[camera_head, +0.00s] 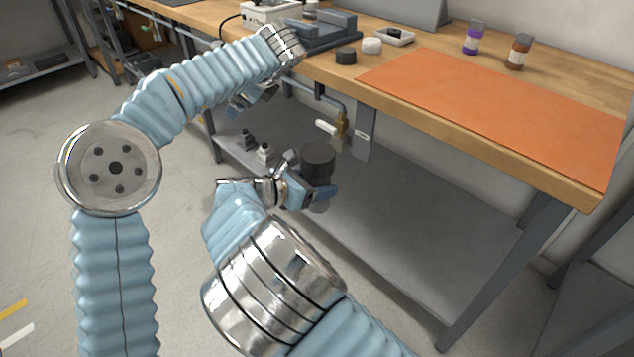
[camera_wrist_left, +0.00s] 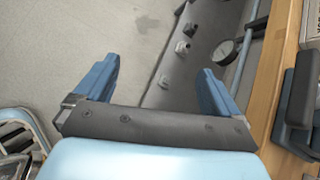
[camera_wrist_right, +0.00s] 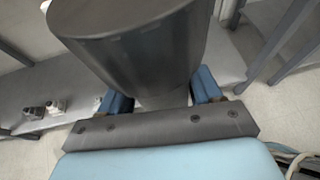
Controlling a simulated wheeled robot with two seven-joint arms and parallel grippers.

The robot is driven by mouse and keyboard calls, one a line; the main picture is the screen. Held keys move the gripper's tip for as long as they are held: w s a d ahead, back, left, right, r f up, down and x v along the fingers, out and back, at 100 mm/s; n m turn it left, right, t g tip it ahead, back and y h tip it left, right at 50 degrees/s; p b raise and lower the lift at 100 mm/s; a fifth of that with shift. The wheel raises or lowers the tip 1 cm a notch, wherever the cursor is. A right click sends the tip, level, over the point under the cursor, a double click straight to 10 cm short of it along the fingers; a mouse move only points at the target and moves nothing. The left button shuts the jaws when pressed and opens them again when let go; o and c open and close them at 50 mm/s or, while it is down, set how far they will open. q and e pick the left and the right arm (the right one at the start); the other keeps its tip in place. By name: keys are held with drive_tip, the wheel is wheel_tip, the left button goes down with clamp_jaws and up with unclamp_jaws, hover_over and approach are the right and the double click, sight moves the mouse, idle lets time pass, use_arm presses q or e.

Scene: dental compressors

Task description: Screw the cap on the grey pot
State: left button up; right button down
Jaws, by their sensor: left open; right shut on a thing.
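My right gripper (camera_head: 312,190) is shut on a grey pot, in front of the bench and above the lower shelf. The held piece has a wide dark upper part (camera_head: 318,158) and a lighter grey part (camera_head: 318,206) below the fingers. In the right wrist view the dark part (camera_wrist_right: 130,45) rises above the fingers; I cannot tell whether it is a cap. My left gripper (camera_wrist_left: 155,75) is open and empty, beside the bench's front edge; the arm partly hides it in the head view. A short black round piece (camera_head: 346,56) and a white one (camera_head: 372,46) lie on the bench.
An orange mat (camera_head: 500,110) covers the bench's right part. Behind it stand a purple-labelled bottle (camera_head: 472,38) and a brown bottle (camera_head: 518,52). A small tray (camera_head: 394,36) and a blue-grey fixture (camera_head: 325,32) are further left. Fittings (camera_head: 264,152) stand on the lower shelf (camera_head: 400,225).

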use_arm(q)
drive_tip(key=s+d+f+n+g+h, duration=0.1)
drive_tip(key=s+d+n+g+h, duration=0.2)
drive_tip(key=s+d+n, duration=0.3)
drive_tip(key=n+g+h, duration=0.2)
drive_tip(key=g+h, duration=0.1)
hover_over(318, 151)
drive_tip(key=shift+w+a+r, duration=0.3)
drive_tip(key=shift+a+r, duration=0.1)
drive_tip(key=shift+r, duration=0.05)
drive_tip(key=shift+s+d+r+n+g, duration=0.1)
drive_tip(key=shift+s+d+n+g, duration=0.2)
drive_tip(key=shift+s+d+g, duration=0.1)
drive_tip(key=shift+f, duration=4)
